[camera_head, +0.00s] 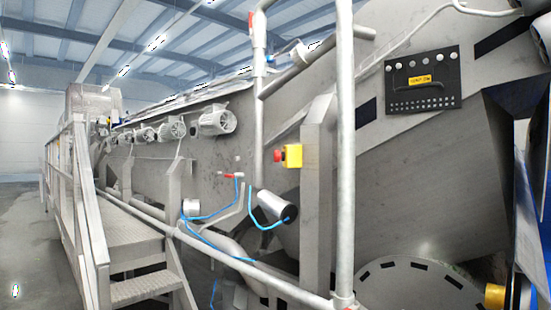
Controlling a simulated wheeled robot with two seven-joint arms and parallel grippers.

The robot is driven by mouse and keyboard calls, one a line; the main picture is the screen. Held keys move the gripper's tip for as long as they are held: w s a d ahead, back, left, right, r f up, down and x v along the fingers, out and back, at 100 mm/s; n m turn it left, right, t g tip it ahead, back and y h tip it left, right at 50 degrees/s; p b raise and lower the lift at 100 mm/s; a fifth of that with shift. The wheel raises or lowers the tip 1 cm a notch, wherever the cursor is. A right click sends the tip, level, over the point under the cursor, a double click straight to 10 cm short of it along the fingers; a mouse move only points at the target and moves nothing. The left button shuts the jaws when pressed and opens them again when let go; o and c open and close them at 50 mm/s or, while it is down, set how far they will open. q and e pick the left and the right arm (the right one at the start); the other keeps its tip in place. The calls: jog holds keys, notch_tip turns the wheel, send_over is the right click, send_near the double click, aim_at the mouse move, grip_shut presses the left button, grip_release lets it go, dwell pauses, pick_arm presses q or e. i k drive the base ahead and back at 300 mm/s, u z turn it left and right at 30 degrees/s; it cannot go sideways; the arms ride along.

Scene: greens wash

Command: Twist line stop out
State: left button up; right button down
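The line stop (279,155) is a red mushroom button on a small yellow box (294,157). It is fixed to a grey upright post near the middle of the head view, and its red head faces left. It is too small to tell whether the button is pressed in or out. Neither of my grippers shows clearly in this view.
A vertical pipe (346,170) stands just right of the line stop, and a thinner pipe (258,110) stands left. A low rail crosses in front. A black control panel (422,80) is at upper right. Metal steps (145,287) and a walkway are at left.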

aim_at(277, 153)
jog(key=k, duration=1.2)
jog(key=u, duration=1.05)
jog(key=i, duration=1.35)
jog(key=z, duration=0.4)
jog(key=i, duration=1)
jog(key=z, duration=1)
